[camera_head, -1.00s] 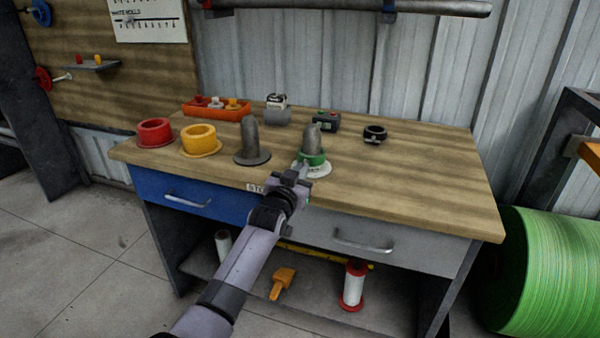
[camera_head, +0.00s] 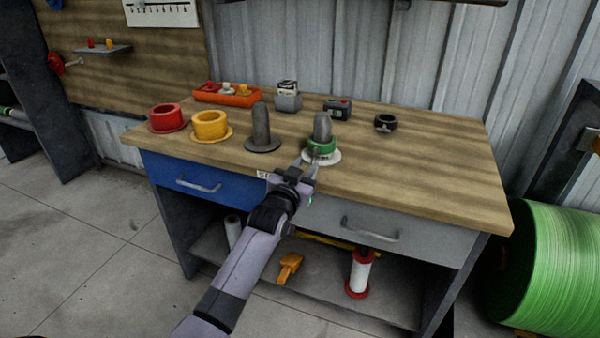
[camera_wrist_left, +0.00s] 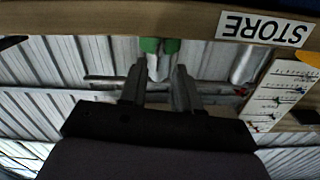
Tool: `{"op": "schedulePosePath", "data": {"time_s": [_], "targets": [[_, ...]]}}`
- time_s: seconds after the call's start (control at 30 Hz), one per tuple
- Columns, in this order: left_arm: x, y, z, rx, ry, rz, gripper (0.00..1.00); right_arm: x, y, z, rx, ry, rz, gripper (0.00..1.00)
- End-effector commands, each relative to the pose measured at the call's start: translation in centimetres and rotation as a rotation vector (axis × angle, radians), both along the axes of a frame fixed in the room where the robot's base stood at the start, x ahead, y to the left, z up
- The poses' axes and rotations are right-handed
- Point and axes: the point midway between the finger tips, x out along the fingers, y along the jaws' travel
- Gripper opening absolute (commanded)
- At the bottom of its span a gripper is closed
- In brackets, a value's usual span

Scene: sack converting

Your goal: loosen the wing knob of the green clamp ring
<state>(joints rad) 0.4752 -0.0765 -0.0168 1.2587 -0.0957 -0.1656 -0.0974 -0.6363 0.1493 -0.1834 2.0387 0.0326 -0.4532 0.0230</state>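The green clamp ring (camera_head: 322,147) sits around the foot of an upright grey post (camera_head: 322,126), above a pale round base (camera_head: 333,158) near the bench's front edge. My left gripper (camera_head: 307,162) is just in front and to the left of the ring, fingers pointing at it. The fingers are apart with nothing gripped. In the left wrist view, which looks upside down, two green patches (camera_wrist_left: 150,45) show beyond the open fingers (camera_wrist_left: 160,80). The wing knob cannot be made out clearly. My right gripper is not in view.
A second grey post (camera_head: 261,125), a yellow ring (camera_head: 210,125) and a red ring (camera_head: 166,117) stand to the left. A black ring (camera_head: 385,123) lies right. The bench's right side is clear.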

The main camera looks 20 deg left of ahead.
Motion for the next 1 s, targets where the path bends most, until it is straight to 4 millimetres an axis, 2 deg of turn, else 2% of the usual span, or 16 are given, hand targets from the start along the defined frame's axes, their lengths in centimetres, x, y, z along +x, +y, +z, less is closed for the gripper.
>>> {"op": "schedulePosePath", "data": {"time_s": [0.1, 0.3, 0.87, 1.0], "targets": [[-1.4, 0.1, 0.1, 0.0, 0.0, 0.0, 0.32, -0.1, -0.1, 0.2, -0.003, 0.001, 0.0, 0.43], [-2.9, 0.1, 0.0, 0.0, 0.0, 0.0, 0.32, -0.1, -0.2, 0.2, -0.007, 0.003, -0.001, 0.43], [-3.3, 0.1, 0.0, 0.0, 0.0, 0.0, 0.32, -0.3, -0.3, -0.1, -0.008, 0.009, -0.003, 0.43], [-4.4, 0.3, -1.0, 0.001, 0.026, -0.001, 0.32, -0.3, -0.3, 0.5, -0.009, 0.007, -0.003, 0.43]]}}
